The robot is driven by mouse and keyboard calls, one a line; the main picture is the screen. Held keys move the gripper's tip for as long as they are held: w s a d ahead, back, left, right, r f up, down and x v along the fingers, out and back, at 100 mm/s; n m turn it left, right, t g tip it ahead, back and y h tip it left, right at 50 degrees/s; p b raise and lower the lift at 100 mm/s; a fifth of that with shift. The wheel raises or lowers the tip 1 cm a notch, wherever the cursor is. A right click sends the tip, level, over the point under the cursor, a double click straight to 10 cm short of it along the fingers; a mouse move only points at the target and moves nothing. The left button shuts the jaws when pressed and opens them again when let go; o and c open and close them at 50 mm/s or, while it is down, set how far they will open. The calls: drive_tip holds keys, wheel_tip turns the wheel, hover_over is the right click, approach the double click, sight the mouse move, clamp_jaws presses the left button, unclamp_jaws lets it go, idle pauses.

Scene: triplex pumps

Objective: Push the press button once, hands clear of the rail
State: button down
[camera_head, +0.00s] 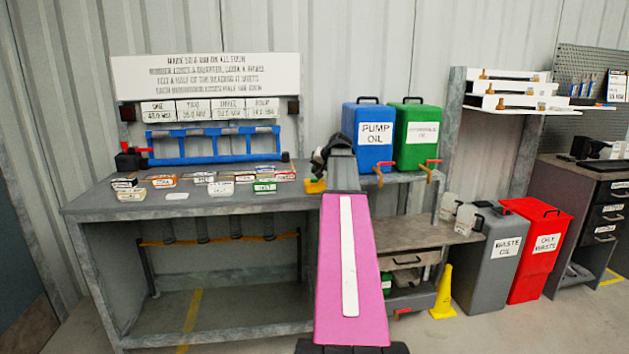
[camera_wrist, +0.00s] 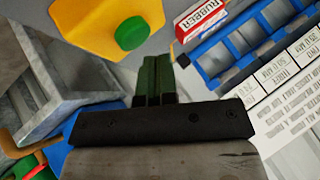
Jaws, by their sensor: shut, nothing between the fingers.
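A yellow housing (camera_wrist: 90,22) with a round green button (camera_wrist: 130,33) shows at the top of the wrist view. In the head view the yellow housing (camera_head: 315,186) sits at the bench's right end, its button not clear there. My gripper (camera_wrist: 158,60) is shut and empty. In the wrist view its fingertips appear just right of the green button, with a gap in the picture; the depth between them is unclear. In the head view my gripper (camera_head: 324,160) is a dark shape above the yellow housing. The blue rail (camera_head: 215,143) stands at the back of the bench and looks empty.
Several labelled small boxes (camera_head: 200,180) lie on the grey bench (camera_head: 90,200) left of the housing. A black unit with a red part (camera_head: 128,158) stands at the rail's left end. Blue (camera_head: 368,150) and green (camera_head: 417,150) oil cans stand right of my arm.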

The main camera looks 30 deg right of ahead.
drive_tip(key=shift+f, duration=0.4)
